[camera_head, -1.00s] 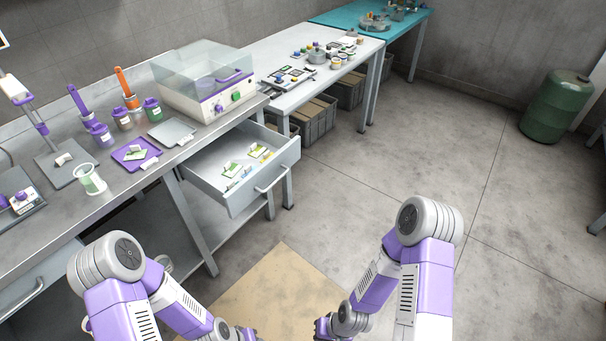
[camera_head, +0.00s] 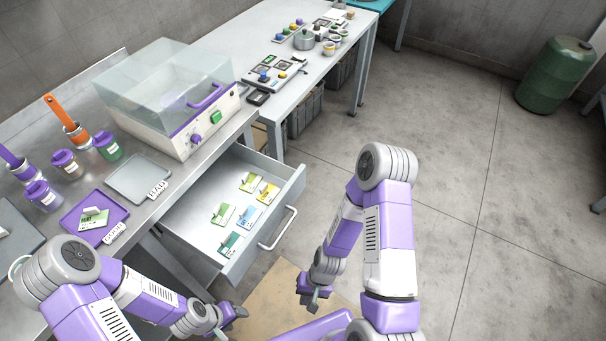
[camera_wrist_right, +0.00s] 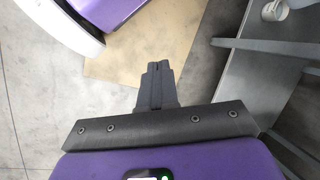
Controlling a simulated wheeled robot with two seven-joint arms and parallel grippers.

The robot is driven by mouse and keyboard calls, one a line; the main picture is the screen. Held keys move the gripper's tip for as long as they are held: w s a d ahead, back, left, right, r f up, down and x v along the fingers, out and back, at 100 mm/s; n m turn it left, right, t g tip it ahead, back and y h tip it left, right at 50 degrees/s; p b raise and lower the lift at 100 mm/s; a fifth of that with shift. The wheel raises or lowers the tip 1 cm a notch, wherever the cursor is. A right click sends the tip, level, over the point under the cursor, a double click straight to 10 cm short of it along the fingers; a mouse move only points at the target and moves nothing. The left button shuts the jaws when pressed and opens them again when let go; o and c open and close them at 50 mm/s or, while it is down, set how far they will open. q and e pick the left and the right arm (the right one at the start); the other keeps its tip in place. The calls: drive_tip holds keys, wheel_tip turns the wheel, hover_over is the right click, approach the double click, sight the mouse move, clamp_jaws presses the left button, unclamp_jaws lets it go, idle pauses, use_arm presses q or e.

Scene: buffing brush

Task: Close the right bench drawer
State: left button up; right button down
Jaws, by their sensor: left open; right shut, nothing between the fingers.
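The right bench drawer (camera_head: 280,215) is pulled open under the steel bench. Several small green, yellow and blue packets lie inside it. Its bar handle (camera_head: 278,228) is on the front panel. My right gripper (camera_head: 313,300) is in front of the drawer, to the right of and below the handle in the head view, apart from it. In the right wrist view its fingers (camera_wrist_right: 157,75) are together with nothing between them. My left gripper (camera_head: 232,318) is below the drawer's near corner in the head view and looks empty; its fingers are small there.
On the bench stand a machine with a clear lid (camera_head: 165,95), a purple tray (camera_head: 95,218), a grey tray (camera_head: 138,178) and several cups. A second table (camera_head: 310,75) stands beyond. A tan mat (camera_head: 265,300) lies on the floor. The floor at right is open; a green barrel (camera_head: 556,75) stands far off.

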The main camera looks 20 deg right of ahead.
drive_tip(key=s+d+r+m+g+y, duration=0.2)
drive_tip(key=m+y, duration=0.1)
drive_tip(key=m, duration=0.2)
drive_tip(key=m+t+y+p, duration=0.1)
drive_tip(key=m+t+y, duration=0.3)
drive_tip(key=m+t, duration=1.35)
approach(300, 186)
use_arm(q)
drive_tip(key=shift+s+f+b, duration=0.35)
drive_tip(key=shift+f+b, duration=0.15)
drive_tip(key=shift+b, duration=0.65)
use_arm(e)
drive_tip(key=shift+m, duration=0.35)
drive_tip(key=x, duration=0.7)
drive_tip(key=shift+d, duration=0.1)
